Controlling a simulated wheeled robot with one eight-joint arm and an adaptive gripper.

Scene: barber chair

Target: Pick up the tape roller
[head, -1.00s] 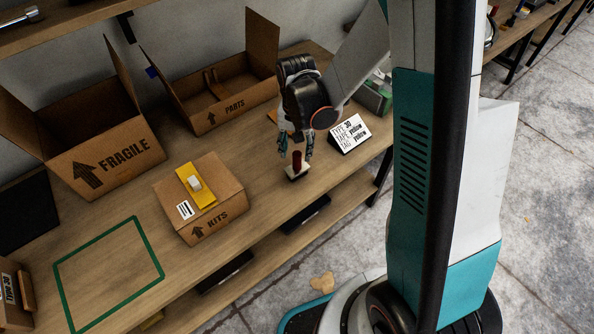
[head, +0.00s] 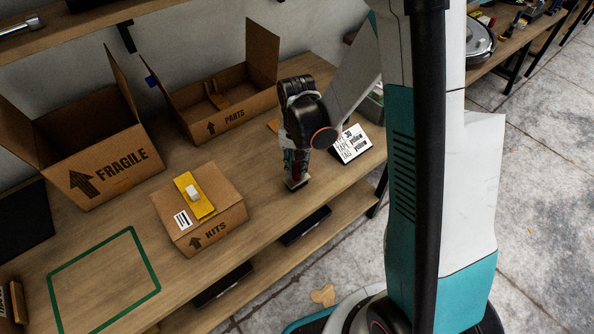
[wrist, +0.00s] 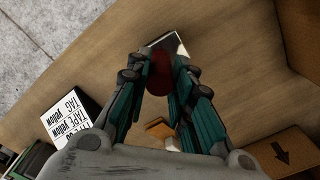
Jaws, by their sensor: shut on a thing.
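The tape roller (head: 297,184) has a dark red handle and a pale flat base, and stands near the front edge of the workbench. My gripper (head: 297,167) is above it with its fingers down around the handle, shut on it. In the wrist view the red handle (wrist: 160,72) is between the teal fingers (wrist: 158,84), and the pale base (wrist: 168,45) shows beyond it. The fingers hide much of the roller in the head view. The base appears to be at the bench top; I cannot see a gap beneath it.
A sign (head: 352,143) stands right of my gripper. The KITS box (head: 222,218), with a yellow piece (head: 190,189) on top, is to the left. Open PARTS (head: 233,117) and FRAGILE (head: 120,175) boxes stand behind. A green outline (head: 108,265) marks clear bench at front left.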

